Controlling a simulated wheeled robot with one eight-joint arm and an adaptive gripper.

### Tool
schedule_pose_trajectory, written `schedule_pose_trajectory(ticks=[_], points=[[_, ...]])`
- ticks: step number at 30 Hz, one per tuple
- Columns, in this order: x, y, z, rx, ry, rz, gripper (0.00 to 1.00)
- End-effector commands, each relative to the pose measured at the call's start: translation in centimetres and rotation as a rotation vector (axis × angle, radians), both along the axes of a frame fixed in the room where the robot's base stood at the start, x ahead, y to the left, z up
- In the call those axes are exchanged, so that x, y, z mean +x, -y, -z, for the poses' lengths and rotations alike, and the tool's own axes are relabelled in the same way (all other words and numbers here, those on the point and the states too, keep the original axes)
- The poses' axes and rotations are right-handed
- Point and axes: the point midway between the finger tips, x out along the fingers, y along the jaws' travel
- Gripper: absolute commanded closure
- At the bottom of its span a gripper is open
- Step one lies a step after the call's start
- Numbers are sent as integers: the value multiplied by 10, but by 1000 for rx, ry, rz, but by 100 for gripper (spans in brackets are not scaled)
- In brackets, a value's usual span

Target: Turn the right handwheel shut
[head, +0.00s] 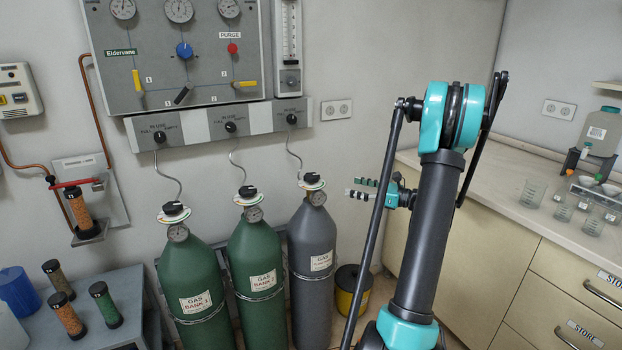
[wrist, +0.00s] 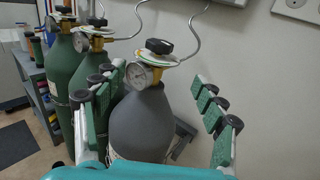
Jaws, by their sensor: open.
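The right handwheel (head: 311,177) is a small black knob on top of the grey gas cylinder (head: 309,250), above a pale disc and a round gauge. In the wrist view the black handwheel (wrist: 159,46) shows beyond my fingertips, a little above the space between them. My gripper (head: 355,188) is to the right of the grey cylinder's top in the head view. In the wrist view my gripper (wrist: 158,77) is open, its green-padded fingers spread wide on either side, with nothing held. It appears apart from the handwheel.
Two green cylinders (head: 257,270) with similar black handwheels stand left of the grey one. A thin bent pipe (head: 293,150) rises from the grey cylinder's valve to the wall panel (head: 220,122). A yellow-and-black bin (head: 353,290) stands at its right. A counter (head: 500,195) bounds the right side.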

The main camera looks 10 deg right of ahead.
Motion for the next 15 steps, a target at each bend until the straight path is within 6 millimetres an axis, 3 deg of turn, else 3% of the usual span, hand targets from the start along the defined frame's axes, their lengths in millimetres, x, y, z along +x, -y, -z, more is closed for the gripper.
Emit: schedule_pose_trajectory(ticks=[5, 15], points=[[10, -14, 0, 4, -1, -3, 29], [48, -69, 0, 1, 0, -5, 29]])
